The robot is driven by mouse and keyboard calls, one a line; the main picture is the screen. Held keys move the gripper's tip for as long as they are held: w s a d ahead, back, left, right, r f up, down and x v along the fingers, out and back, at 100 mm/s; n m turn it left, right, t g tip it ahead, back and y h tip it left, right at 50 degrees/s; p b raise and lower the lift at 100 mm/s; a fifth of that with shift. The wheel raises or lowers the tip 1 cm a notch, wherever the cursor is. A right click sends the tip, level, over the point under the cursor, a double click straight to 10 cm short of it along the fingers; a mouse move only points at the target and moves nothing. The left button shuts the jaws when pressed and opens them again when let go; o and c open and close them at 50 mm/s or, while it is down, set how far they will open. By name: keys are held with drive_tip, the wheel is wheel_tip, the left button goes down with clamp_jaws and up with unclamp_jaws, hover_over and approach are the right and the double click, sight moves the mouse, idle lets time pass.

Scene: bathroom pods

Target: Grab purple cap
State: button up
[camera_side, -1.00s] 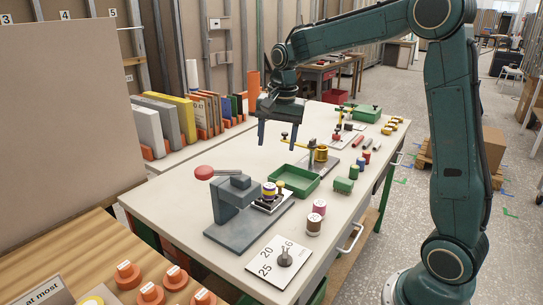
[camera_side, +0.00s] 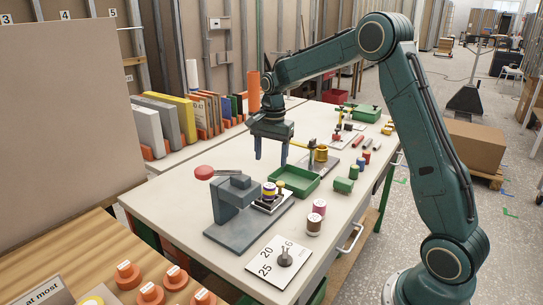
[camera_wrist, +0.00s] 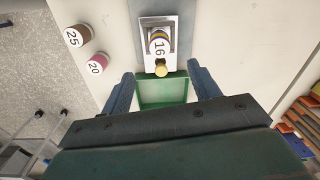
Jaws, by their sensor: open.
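A small round piece with a purple band and paler layers (camera_side: 269,188) sits on the plate of the grey press (camera_side: 233,205); I take it to be the purple cap.
The green tray (camera_side: 304,193) stands right behind the press. The red knob (camera_side: 204,172) of the press lever juts out to the left. Two spools (camera_side: 316,216) stand to the right of the press, and a number card (camera_side: 270,268) lies in front. The table's left side is clear.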

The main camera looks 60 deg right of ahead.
sight(270, 185)
drive_tip(key=shift+w+f, duration=0.1)
drive_tip(key=shift+f, duration=3.05)
drive_tip(key=shift+w+f, duration=0.15)
drive_tip(key=shift+f, duration=2.4)
drive_tip(key=c, duration=1.2)
drive_tip(key=shift+o, duration=0.2)
wheel_tip(270, 185, up, 20)
